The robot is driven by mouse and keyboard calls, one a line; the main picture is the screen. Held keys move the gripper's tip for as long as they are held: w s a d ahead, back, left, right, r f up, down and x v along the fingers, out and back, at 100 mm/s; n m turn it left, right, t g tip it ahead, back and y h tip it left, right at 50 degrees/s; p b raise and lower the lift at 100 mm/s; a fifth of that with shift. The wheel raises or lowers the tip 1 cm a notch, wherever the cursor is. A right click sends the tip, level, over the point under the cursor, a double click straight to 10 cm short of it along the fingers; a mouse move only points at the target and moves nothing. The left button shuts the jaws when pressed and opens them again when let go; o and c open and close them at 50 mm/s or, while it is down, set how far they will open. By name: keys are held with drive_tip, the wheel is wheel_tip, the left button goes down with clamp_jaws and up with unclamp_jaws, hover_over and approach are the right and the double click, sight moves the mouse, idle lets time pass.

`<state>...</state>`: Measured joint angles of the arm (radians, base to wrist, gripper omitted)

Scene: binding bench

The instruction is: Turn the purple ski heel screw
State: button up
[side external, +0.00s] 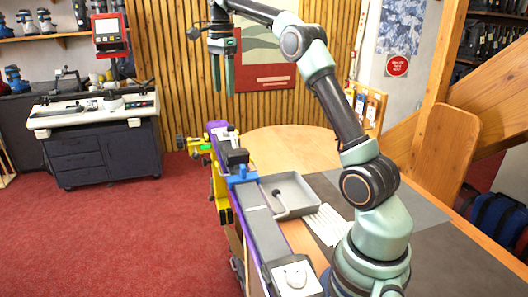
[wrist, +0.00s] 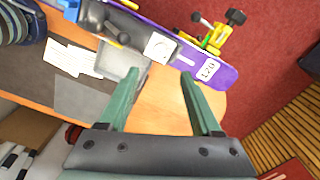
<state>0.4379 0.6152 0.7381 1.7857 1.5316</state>
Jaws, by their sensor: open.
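The purple-edged ski (side external: 237,207) lies along the left edge of the bench; its purple end also shows in the wrist view (wrist: 222,78). A black binding part (side external: 236,157) with a blue piece (side external: 241,177) sits near its far end. I cannot pick out the heel screw in either view. My gripper (side external: 223,92) is high above the far end of the ski, fingers pointing down, open and empty. In the wrist view its two fingers (wrist: 160,74) are apart, with the ski beyond them and nothing between them.
A yellow clamp (side external: 219,190) holds the ski at the bench side. A grey tray (side external: 313,197) and white papers (side external: 327,224) lie on the wooden bench beside it. Another workbench (side external: 108,139) stands at the back left. The space around my gripper is free.

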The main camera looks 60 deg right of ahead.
wheel_tip(320, 180, down, 12)
drive_tip(key=shift+f, duration=0.1)
idle(0.6)
clamp_jaws()
